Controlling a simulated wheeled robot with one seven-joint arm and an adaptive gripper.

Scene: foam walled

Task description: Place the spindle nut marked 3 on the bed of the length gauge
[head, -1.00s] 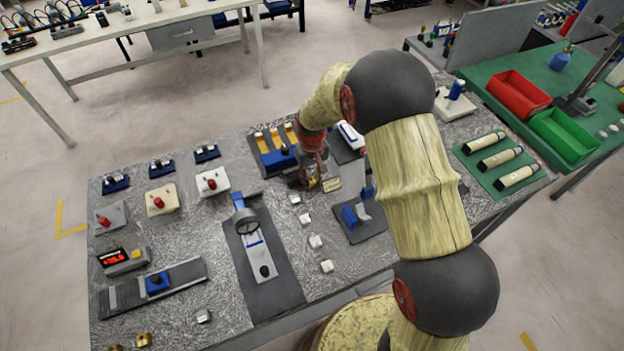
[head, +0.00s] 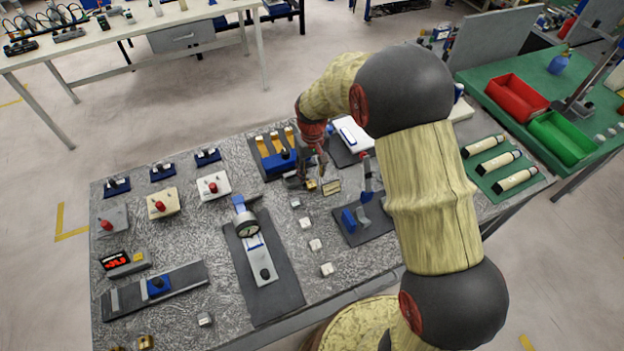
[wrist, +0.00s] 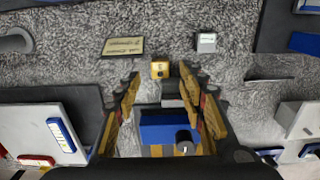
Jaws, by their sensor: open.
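A small brass nut (head: 311,185) lies on the grey table next to a tan label plate (head: 331,187). In the wrist view the nut (wrist: 160,70) shows a dark mark too small to read. My gripper (wrist: 158,82) is open, its fingertips on either side of the line to the nut, with nothing held. In the head view my gripper (head: 318,165) hangs close by the nut and is partly hard to make out. A long grey bed with a blue slide (head: 190,276) lies front left beside a red-digit readout (head: 123,262); it looks like the length gauge.
A blue block with a dark knob (wrist: 165,125) stands close under my fingers. Several small white blocks (head: 315,245) and a dial gauge stand (head: 262,262) lie between the nut and the long bed. More brass pieces (head: 145,341) lie at the front-left edge.

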